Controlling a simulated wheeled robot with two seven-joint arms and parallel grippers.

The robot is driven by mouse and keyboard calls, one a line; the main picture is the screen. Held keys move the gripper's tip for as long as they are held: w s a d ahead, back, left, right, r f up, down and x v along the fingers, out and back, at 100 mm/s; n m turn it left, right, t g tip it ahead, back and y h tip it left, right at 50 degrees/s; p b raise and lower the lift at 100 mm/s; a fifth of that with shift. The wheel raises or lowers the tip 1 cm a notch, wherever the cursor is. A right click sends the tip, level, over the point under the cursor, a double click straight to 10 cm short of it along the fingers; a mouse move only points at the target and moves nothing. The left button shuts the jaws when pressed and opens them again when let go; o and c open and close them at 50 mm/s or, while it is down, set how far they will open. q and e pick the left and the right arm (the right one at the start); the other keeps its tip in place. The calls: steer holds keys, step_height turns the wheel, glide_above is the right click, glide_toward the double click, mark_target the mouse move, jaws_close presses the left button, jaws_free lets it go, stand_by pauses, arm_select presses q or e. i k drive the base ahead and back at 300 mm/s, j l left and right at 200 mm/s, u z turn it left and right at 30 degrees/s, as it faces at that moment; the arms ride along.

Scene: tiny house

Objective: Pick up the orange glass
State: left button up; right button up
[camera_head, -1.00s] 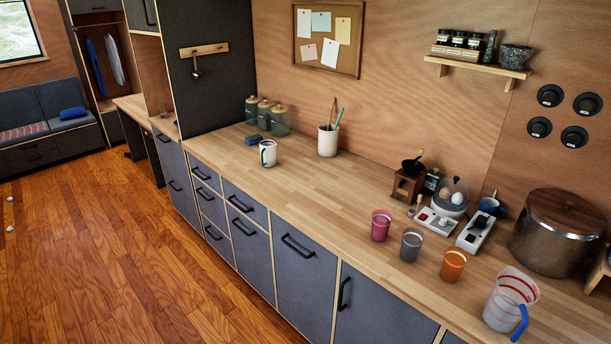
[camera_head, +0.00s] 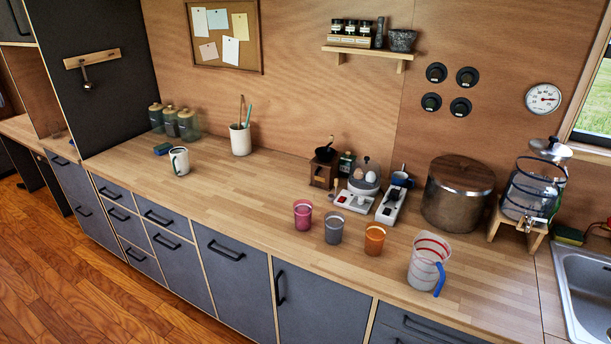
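The orange glass (camera_head: 374,240) stands upright on the wooden counter (camera_head: 270,215), near its front edge. It is the rightmost of a row of three glasses, beside a grey glass (camera_head: 333,228) and a pink glass (camera_head: 302,214). A clear measuring jug (camera_head: 427,262) with red marks and a blue handle stands just to its right. Neither of my grippers shows in the head view.
Behind the glasses are a coffee grinder (camera_head: 323,172), an egg cooker (camera_head: 365,177), a power strip (camera_head: 391,206) and a large pot (camera_head: 458,195). A water dispenser (camera_head: 531,190) and a sink (camera_head: 590,290) are at the right. The counter's middle is clear.

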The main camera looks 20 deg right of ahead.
mark_target(376, 232)
steer(key=z, duration=1.45)
